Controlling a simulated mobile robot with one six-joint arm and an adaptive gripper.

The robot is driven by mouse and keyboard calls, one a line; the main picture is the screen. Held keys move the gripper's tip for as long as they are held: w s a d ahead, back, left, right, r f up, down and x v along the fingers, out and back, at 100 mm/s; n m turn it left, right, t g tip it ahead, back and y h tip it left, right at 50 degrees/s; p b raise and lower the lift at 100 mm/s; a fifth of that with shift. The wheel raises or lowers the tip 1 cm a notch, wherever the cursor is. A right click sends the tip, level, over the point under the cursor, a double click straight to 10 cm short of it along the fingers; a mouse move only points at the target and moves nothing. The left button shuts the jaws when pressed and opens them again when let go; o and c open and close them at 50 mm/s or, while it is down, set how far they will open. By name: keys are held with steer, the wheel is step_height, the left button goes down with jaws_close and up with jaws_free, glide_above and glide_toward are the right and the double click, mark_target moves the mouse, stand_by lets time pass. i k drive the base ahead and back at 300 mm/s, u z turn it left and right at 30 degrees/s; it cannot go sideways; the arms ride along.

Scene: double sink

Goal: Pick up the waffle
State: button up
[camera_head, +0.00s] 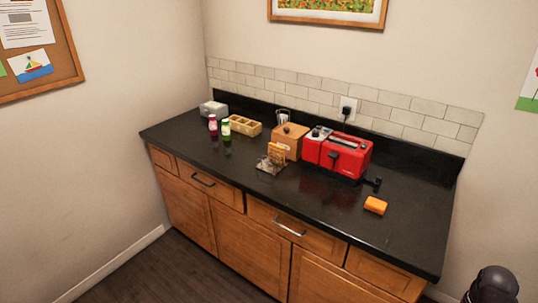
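The waffle (277,153) is golden-brown and stands roughly upright on the dark counter, left of the middle. It appears to rest on or in a small dark, shiny holder or plate (270,167); the exact contact is too small to tell. My gripper is not in view. A dark rounded part at the bottom right corner looks like a piece of my own arm, well away from the waffle.
Close behind the waffle stand a wooden box (291,141) and a red toaster (347,154). An orange sponge (375,205) lies right. The counter's front (300,195) is clear.

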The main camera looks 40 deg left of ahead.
mark_target(277, 149)
steer(key=u, duration=1.35)
steer(key=k, duration=0.9)
steer(key=i, duration=0.85)
